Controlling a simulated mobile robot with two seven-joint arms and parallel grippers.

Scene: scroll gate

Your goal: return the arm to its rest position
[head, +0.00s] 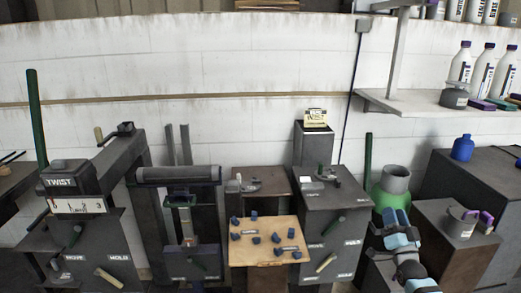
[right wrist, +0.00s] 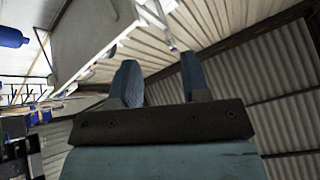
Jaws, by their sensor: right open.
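My right gripper (head: 396,222) is at the lower right of the head view, in front of a green rounded container with a grey cylinder on top (head: 394,180). In the right wrist view its two blue fingers (right wrist: 160,80) stand apart with nothing between them, pointing toward the ceiling and upper wall. My right arm comes in from the bottom edge of the head view. My left gripper does not show in the head view.
A wooden board (head: 265,262) with several small blue pieces is at the lower middle. Dark machines with levers, one marked TWIST (head: 62,182), stand to the left. A shelf (head: 420,106) with bottles is at the upper right. A grey mug (head: 460,222) sits on a dark block.

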